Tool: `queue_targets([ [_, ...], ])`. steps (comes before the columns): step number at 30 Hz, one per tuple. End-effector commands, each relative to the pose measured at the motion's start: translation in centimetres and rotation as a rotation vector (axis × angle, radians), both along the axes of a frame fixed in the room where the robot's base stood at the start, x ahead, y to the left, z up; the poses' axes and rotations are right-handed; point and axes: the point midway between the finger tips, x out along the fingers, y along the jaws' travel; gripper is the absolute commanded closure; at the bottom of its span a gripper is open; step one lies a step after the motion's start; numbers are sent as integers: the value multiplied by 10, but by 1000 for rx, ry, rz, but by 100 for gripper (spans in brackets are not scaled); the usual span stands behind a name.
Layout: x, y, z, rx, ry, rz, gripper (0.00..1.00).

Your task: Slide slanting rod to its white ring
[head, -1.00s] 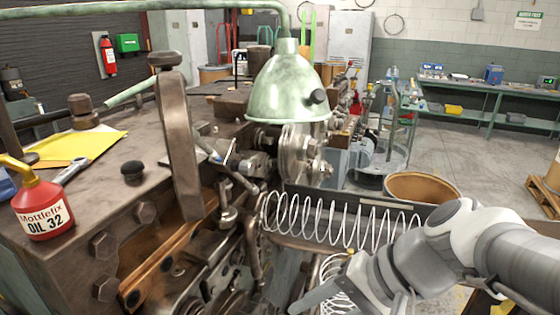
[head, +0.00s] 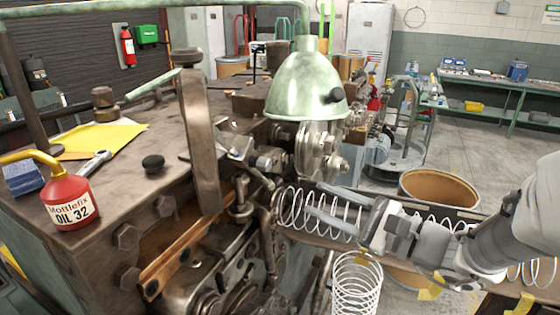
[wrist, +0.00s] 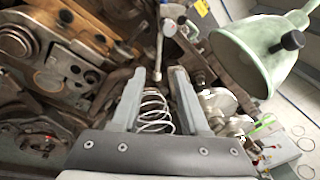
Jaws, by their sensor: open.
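A short slanting metal rod (head: 262,178) shows on the coiler's front, below the lamp; I cannot be sure it is the task's rod. A small pale band (head: 235,154) lies near its upper left; I cannot tell whether it is the white ring. In the wrist view a thin pale rod (wrist: 159,52) with a round knob stands just beyond my fingertips. My gripper (head: 312,197) is open and empty, in front of the long spring and right of the rod, fingers pointing left toward the machine. Its two fingers (wrist: 158,74) frame the spring coils in the wrist view.
A green lamp shade (head: 306,88) hangs above the work area. A long white spring (head: 298,208) lies behind my gripper, and another coil (head: 356,285) stands below. A thick upright lever (head: 202,140) is on the left. A red oil can (head: 70,198) stands on the machine top.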

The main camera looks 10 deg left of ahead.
Motion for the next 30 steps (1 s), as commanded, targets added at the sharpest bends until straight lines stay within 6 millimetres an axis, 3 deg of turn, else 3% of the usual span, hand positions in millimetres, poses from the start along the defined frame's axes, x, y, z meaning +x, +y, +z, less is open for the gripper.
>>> queue_targets([
  [18,66,110,1,-1,2,6,55],
  [24,80,132,0,-3,1,4,55],
  [30,85,139,0,-2,0,2,55],
])
